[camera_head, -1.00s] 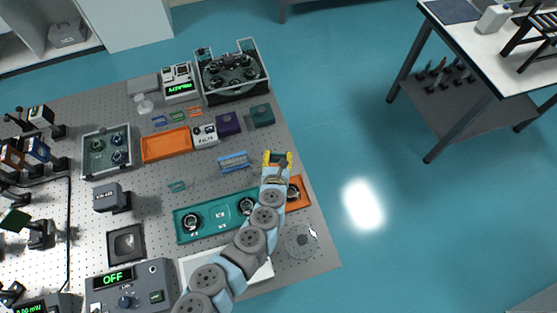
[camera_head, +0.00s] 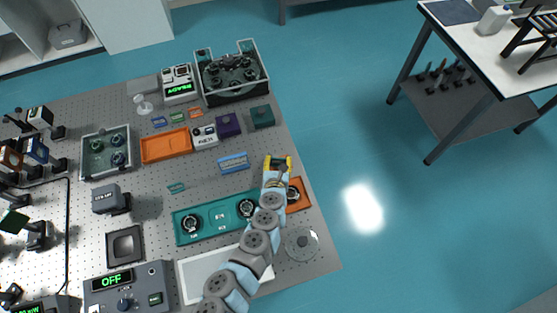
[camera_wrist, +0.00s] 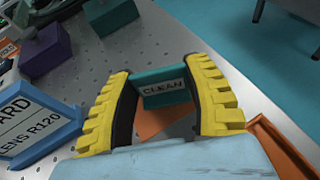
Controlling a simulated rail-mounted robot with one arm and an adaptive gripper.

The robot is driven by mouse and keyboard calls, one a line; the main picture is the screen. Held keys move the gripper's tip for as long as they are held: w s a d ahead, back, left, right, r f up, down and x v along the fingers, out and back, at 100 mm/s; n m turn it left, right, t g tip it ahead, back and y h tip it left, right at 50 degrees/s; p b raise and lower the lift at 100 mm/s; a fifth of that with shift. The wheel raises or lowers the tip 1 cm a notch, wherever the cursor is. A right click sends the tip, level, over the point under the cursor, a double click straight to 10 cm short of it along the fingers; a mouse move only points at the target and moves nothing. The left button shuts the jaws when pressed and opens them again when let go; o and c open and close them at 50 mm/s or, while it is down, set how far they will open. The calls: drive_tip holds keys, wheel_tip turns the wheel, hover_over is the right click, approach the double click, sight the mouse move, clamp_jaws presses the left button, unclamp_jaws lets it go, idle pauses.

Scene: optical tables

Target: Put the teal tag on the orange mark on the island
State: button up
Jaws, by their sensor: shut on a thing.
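The teal tag (camera_wrist: 163,88), with a white label reading CLEAN, stands between the yellow fingers of my gripper (camera_wrist: 165,98) in the wrist view. My gripper is shut on it. An orange patch (camera_wrist: 160,122), which looks like the orange mark, shows just below the tag. I cannot tell whether the tag touches it. In the head view my gripper (camera_head: 277,163) is over the right part of the perforated table top (camera_head: 150,215). The tag and the mark are too small or hidden to make out there.
A blue card stand (camera_head: 233,162) is left of my gripper. Purple (camera_head: 228,123) and teal (camera_head: 261,116) blocks stand behind it. An orange tray (camera_head: 301,195) and a long teal tray (camera_head: 218,233) with round mounts lie nearer. The table's right edge is close.

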drive_tip(key=shift+f, duration=0.25)
drive_tip(key=o, duration=0.8)
drive_tip(key=shift+r, duration=0.1)
drive_tip(key=shift+r, duration=0.15)
drive_tip(key=shift+s+r, duration=0.25)
drive_tip(key=shift+s, duration=0.1)
drive_tip(key=shift+v, duration=5.65)
drive_tip(key=shift+f, duration=0.1)
